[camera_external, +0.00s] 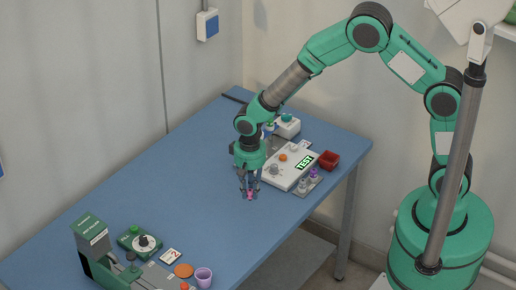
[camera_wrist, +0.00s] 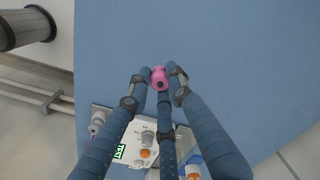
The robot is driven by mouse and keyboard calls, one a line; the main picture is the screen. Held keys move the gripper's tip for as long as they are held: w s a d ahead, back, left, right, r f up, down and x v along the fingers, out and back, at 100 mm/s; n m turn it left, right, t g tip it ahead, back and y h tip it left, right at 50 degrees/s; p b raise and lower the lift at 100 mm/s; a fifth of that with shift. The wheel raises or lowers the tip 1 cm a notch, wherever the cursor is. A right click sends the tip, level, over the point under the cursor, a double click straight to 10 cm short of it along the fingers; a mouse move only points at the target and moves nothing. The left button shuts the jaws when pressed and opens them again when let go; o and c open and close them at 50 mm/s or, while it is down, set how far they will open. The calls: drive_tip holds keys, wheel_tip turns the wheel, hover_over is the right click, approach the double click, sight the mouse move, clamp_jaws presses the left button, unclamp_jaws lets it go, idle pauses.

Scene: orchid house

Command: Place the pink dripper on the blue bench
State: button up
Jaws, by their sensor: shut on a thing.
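My gripper (camera_external: 249,192) hangs down over the blue bench (camera_external: 200,170), left of the white device with the TEST label. Its fingers are shut on the pink dripper (camera_external: 250,196), which shows as a small pink piece at the fingertips. In the wrist view the pink dripper (camera_wrist: 158,77) sits between the dark blue fingers of my gripper (camera_wrist: 159,82), with the bare blue bench top (camera_wrist: 230,60) around and beyond it. I cannot tell whether the dripper touches the bench.
The white TEST device (camera_external: 290,165), a red box (camera_external: 329,160) and a small grey tray with purple-topped pieces (camera_external: 308,184) stand right of my gripper. A green machine (camera_external: 96,245), an orange disc (camera_external: 184,270) and a purple cup (camera_external: 203,278) stand at the near end. The bench middle is clear.

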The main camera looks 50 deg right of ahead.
drive_tip(key=w+a, duration=0.1)
drive_tip(key=w, duration=0.2)
drive_tip(key=w+a, duration=0.1)
drive_tip(key=w, duration=0.2)
drive_tip(key=w+a+f+b, duration=0.1)
drive_tip(key=w, duration=0.3)
drive_tip(key=shift+f+b, duration=0.45)
drive_tip(key=shift+f, duration=1.3)
drive_tip(key=shift+f, duration=0.1)
drive_tip(key=o, duration=0.8)
drive_tip(key=shift+o, duration=0.2)
wheel_tip(320, 180, up, 12)
drive_tip(key=p, duration=0.2)
